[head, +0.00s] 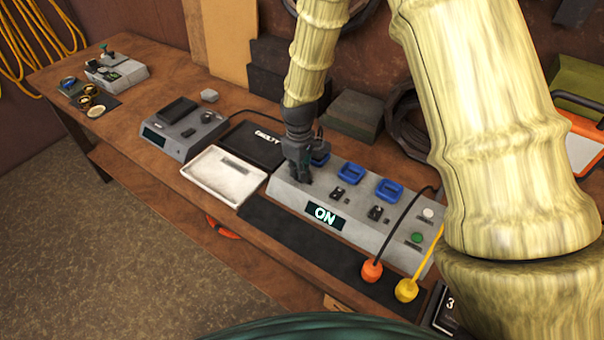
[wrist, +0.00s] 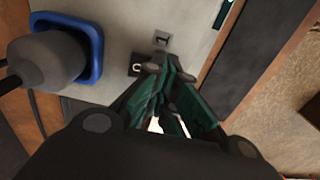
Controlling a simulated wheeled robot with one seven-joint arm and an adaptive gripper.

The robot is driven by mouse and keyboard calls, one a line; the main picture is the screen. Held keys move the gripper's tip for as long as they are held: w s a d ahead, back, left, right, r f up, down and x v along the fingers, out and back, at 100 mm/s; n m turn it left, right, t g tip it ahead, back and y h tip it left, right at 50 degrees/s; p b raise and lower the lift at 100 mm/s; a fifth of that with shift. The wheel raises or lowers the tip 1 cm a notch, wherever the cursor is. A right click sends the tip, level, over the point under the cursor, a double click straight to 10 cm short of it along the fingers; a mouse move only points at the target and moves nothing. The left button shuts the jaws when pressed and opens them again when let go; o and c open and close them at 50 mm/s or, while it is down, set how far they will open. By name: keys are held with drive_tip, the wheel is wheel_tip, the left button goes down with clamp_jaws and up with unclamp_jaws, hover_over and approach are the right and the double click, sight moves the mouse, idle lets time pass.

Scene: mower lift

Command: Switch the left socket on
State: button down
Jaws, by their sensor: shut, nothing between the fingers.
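A grey socket box (head: 350,220) stands on the bench with blue sockets and a small display (head: 325,215) reading "ON". The left socket (head: 320,158) is partly hidden by my gripper (head: 303,180); its switch is hidden in the head view. In the wrist view, a blue socket (wrist: 97,50) holds a grey plug (wrist: 48,58).
Two more blue sockets (head: 370,181) with switches (head: 358,203) sit to the right. A white tray (head: 224,175) and a grey device (head: 185,130) lie to the left.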

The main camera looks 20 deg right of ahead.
drive_tip(key=shift+r+p, duration=2.55)
drive_tip(key=shift+r, duration=1)
drive_tip(key=shift+f, duration=0.1)
